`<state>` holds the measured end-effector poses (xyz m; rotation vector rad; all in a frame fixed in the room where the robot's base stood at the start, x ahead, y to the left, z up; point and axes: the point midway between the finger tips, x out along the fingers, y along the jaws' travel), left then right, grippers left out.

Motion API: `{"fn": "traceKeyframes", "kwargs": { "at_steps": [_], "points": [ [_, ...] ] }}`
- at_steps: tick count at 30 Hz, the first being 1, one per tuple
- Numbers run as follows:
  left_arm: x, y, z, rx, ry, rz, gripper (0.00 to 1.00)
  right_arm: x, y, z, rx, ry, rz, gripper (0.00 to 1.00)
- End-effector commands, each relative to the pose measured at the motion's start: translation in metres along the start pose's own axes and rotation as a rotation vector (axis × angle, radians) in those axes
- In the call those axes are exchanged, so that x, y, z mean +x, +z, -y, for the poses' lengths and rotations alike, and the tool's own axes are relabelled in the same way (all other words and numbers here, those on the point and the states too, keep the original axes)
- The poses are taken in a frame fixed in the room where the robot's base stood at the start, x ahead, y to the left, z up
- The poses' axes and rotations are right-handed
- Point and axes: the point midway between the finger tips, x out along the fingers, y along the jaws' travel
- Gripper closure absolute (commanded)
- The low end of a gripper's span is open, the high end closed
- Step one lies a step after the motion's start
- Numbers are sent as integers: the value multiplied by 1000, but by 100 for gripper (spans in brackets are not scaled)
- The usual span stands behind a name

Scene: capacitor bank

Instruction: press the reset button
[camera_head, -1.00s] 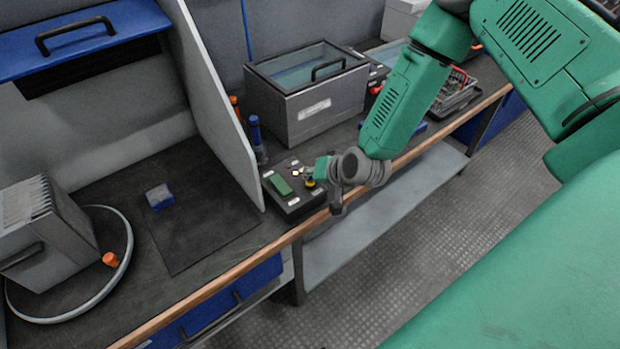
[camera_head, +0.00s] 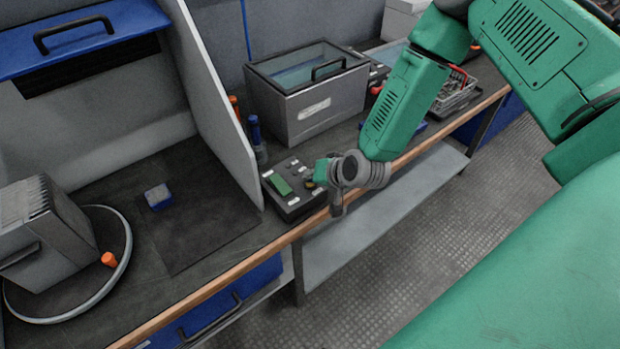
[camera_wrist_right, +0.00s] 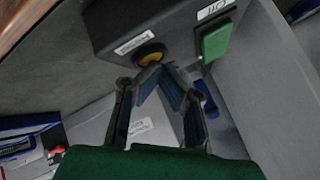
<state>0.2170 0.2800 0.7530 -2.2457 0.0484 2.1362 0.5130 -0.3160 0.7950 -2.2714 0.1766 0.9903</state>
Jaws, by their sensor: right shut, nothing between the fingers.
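A dark control box (camera_head: 292,190) sits near the bench's front edge, with a green rectangular part and small knobs on top. The box shows in the right wrist view (camera_wrist_right: 105,22) with a yellow-and-black round button (camera_wrist_right: 150,55) and a green rectangle (camera_wrist_right: 217,40). In the head view my right wrist (camera_head: 352,170) hides part of the box's right side. My left gripper is not in view.
A grey glass-lidded case (camera_head: 308,100) stands behind the box. A light partition (camera_head: 222,110) rises to its left. A blue block (camera_head: 158,197) lies on a dark mat (camera_head: 205,235). A grey finned unit (camera_head: 45,235) stands on a round base at far left.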

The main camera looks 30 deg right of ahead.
Motion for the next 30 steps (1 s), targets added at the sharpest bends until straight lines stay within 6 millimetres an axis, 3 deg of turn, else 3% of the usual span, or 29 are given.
{"fn": "traceKeyframes", "kwargs": {
  "at_steps": [19,30],
  "points": [
    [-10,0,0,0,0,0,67,-8,-5,5,0,1,2,100],
    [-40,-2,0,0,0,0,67,-34,-24,24,0,0,0,100]
  ]
}}
